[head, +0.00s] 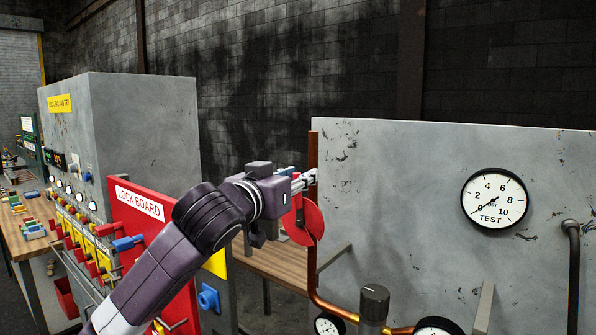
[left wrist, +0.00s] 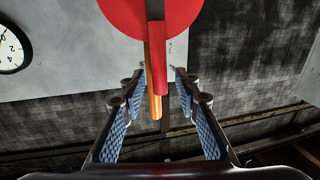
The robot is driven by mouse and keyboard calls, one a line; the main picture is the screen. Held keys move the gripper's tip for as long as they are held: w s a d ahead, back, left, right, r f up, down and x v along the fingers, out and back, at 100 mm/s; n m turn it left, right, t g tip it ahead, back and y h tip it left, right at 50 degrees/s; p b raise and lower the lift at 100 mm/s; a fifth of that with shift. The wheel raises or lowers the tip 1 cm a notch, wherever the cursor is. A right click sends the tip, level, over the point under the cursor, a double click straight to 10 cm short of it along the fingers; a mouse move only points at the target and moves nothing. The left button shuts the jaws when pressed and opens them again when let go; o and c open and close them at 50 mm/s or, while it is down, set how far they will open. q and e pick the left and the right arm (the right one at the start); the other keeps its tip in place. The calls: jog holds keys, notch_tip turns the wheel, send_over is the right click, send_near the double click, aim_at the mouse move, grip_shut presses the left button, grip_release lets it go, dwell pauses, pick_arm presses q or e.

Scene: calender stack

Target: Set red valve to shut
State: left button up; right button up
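The red valve shows in the head view as a red disc (head: 304,222) beside an upright copper pipe (head: 313,150) at the left edge of the grey test panel. In the left wrist view the red disc (left wrist: 150,14) is at the top, with a narrow red bar (left wrist: 158,75) reaching down from it beside the copper pipe (left wrist: 154,105). My left gripper (head: 308,179) is at the pipe, just above the disc. In the left wrist view its open fingers (left wrist: 161,80) stand on either side of the bar and pipe, with gaps visible. My right gripper is not in view.
The grey test panel (head: 400,200) carries a round gauge (head: 494,198), also in the left wrist view (left wrist: 12,50). A black knob (head: 374,300) and smaller gauges are below. The red lock board (head: 140,205) and a grey cabinet (head: 150,120) stand left, near my arm.

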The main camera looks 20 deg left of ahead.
pick_arm(q)
jog(key=shift+s+r, duration=0.1)
jog(key=shift+c, duration=0.4)
grip_shut()
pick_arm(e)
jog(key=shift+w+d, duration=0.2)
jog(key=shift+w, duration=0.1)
